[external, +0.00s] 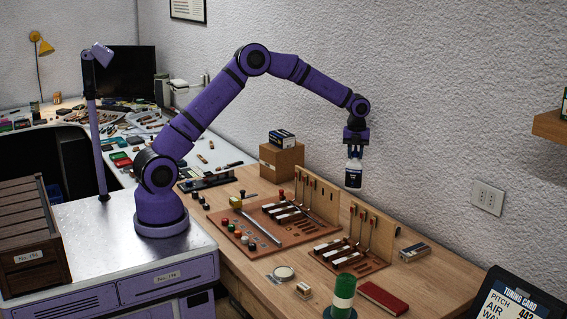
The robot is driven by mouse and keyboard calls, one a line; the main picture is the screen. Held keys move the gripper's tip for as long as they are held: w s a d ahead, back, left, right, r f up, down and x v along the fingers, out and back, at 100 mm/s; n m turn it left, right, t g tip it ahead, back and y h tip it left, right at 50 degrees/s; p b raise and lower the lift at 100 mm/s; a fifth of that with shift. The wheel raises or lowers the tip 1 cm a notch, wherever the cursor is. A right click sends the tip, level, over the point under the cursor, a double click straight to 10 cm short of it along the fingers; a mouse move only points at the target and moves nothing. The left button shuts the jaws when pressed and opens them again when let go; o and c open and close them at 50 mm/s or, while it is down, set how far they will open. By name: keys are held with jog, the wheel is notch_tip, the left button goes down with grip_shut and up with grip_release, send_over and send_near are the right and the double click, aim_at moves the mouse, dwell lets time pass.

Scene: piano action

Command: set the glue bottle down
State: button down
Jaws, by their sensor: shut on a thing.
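The glue bottle (353,175) is a small bottle with a white upper part and a dark label. It hangs upright below my gripper (355,152), which points straight down and is shut on its top. The bottle is in the air above the back of the wooden workbench (440,279), near the wall and over the area of the piano action models. Its base appears clear of everything below. The fingertips are small in this view, and their exact contact with the bottle is hard to make out.
Two piano action models (352,248) with upright wooden backs stand on the bench below. A cardboard box (282,162) carries a smaller dark box. Bare bench shows at the right.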

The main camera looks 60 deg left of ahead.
jog(key=w+a+n, duration=0.2)
jog(key=a+n, duration=0.8)
jog(key=a, duration=0.9)
notch_tip(320, 180, down, 10)
jog(key=shift+a+r, duration=0.2)
jog(key=shift+a, duration=0.1)
jog(key=shift+f, duration=0.1)
jog(key=c, duration=0.8)
grip_release()
